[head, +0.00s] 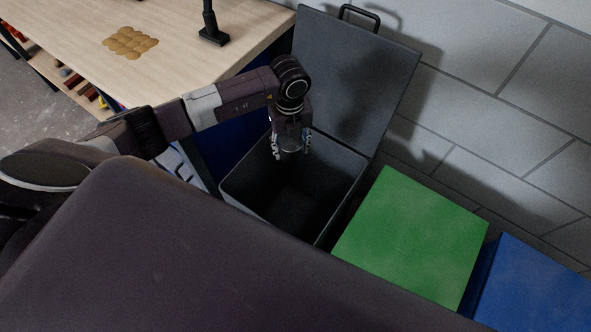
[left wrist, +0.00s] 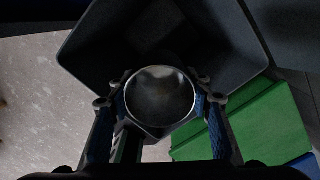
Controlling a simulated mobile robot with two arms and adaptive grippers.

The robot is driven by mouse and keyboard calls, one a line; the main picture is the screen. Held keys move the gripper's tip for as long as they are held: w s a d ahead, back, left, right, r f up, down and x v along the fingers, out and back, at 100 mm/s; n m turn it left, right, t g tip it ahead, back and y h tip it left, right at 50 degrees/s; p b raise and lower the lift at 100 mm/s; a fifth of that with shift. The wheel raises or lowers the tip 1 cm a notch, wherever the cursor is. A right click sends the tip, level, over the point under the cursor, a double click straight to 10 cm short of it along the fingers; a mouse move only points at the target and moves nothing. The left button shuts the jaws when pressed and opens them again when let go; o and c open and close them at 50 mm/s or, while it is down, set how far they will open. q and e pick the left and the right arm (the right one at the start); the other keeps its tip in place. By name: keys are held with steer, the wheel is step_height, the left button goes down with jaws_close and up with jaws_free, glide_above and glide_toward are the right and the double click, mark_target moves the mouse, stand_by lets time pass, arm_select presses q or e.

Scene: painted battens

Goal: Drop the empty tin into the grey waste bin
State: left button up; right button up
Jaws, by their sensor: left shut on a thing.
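The empty tin (left wrist: 160,97) is a round metal can, seen from its open top in the left wrist view. My left gripper (head: 291,150) is shut on it, with a finger on each side. The grey waste bin (head: 236,184) stands with its lid (head: 352,78) raised, leaning back near the wall. In the head view the gripper and tin hang over the bin's opening. In the left wrist view the dark bin (left wrist: 88,50) lies beneath the tin, and its inside looks empty where it shows. My right gripper is not in view.
A green box (head: 415,235) and a blue box (head: 535,290) stand right of the bin, by the block wall (head: 500,110).

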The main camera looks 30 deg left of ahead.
arm_select(q)
steer(key=shift+w+a+f+n, duration=0.1)
steer(key=shift+w+f+n, duration=0.1)
steer(key=shift+n, duration=0.35)
steer(key=shift+w+a+f+n, duration=0.1)
steer(key=shift+f+n, duration=0.1)
steer(key=shift+n, duration=0.35)
steer(key=shift+f+n+b, duration=0.25)
steer(key=shift+n+b, duration=0.05)
step_height(320, 180, down, 6)
steer(key=b, duration=0.4)
steer(key=shift+r+b, duration=0.2)
steer(key=shift+b, duration=0.15)
steer(key=o, duration=1.2)
step_height(320, 180, up, 12)
